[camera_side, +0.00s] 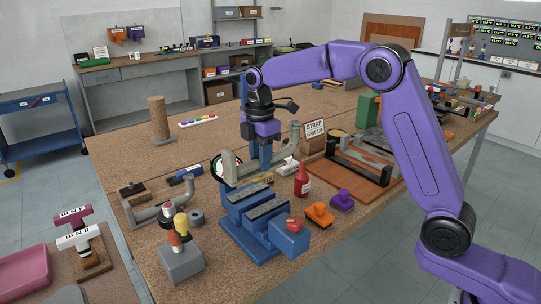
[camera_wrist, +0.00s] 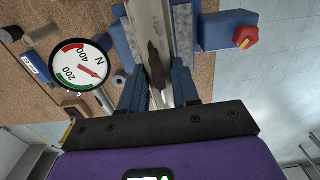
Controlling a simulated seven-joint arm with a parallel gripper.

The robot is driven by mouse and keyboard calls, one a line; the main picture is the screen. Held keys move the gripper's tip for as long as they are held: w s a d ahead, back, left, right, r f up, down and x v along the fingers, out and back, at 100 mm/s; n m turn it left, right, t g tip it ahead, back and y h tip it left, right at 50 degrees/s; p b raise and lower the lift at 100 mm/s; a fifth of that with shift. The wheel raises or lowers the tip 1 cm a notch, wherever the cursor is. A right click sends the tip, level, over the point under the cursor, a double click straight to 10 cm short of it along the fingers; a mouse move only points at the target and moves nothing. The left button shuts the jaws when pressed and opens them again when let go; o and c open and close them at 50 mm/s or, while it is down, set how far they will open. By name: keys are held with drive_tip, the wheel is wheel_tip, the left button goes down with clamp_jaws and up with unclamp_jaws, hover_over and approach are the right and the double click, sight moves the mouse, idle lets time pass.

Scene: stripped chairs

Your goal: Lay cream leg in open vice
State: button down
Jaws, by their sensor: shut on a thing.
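The cream leg (camera_side: 272,164) is a long pale bar with upturned ends. My gripper (camera_side: 260,166) is shut on it near its middle and holds it above the bench. In the wrist view the leg (camera_wrist: 148,22) runs away between the two blue fingers of my gripper (camera_wrist: 158,88), with a dark brown patch on it. The blue vice (camera_side: 244,238) stands at the front of the bench with its jaws apart. In the wrist view the vice (camera_wrist: 226,30) shows grey jaw faces on both sides of the leg. The leg's height above the jaws is hard to tell.
A round dial gauge (camera_wrist: 82,66) stands left of the vice. A grey stand with a yellow-topped tool (camera_side: 181,258) is at front left.

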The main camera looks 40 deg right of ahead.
idle(0.3)
drive_tip(key=shift+f, duration=3.9)
drive_tip(key=shift+f, duration=0.55)
drive_tip(key=c, duration=0.8)
unclamp_jaws()
drive_tip(key=shift+o, duration=0.2)
wheel_tip(320, 180, up, 17)
drive_tip(key=shift+s+r, duration=0.1)
drive_tip(key=shift+r, duration=0.05)
